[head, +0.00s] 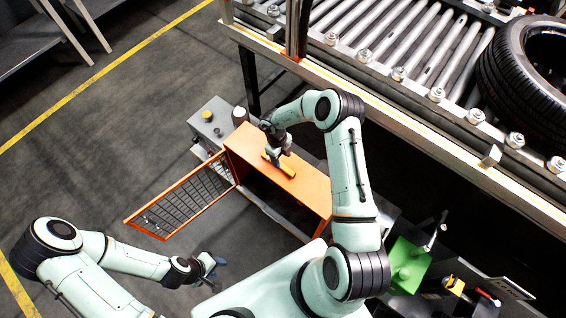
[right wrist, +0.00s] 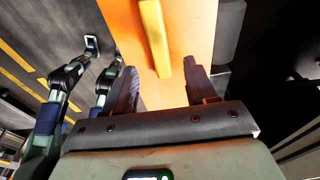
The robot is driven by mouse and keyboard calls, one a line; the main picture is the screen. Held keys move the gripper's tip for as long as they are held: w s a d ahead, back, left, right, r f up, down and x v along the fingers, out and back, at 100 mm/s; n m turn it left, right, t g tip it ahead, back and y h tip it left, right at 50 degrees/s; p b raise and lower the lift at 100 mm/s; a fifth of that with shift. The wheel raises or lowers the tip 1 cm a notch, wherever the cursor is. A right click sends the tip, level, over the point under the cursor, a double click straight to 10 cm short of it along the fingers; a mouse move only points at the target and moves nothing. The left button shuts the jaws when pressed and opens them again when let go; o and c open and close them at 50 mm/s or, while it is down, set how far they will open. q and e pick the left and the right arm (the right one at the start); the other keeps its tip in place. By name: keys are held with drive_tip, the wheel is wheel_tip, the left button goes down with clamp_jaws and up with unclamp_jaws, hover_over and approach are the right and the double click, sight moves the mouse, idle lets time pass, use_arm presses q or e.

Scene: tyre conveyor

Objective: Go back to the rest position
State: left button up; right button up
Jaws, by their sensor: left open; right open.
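My right gripper (head: 272,152) is over the top of the orange cabinet (head: 313,188), next to a yellow object (head: 287,170) lying there. In the right wrist view my right gripper (right wrist: 162,88) has its two fingers wide apart. The yellow object (right wrist: 155,38) lies ahead of and partly between them on the orange surface (right wrist: 190,45), with no finger seen closed on it. My left gripper (head: 213,268) is low at the lower left of the head view, empty and open, apart from the cabinet.
The cabinet's mesh door (head: 185,200) stands open to the left. A grey control box (head: 212,122) is behind it. A roller conveyor (head: 400,45) with a black tyre (head: 510,75) runs along the upper right. A green part (head: 408,262) is at lower right.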

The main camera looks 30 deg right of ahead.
wheel_tip(320, 180, up, 8)
drive_tip(key=w, duration=0.1)
drive_tip(key=shift+a, duration=0.25)
drive_tip(key=shift+r, duration=0.1)
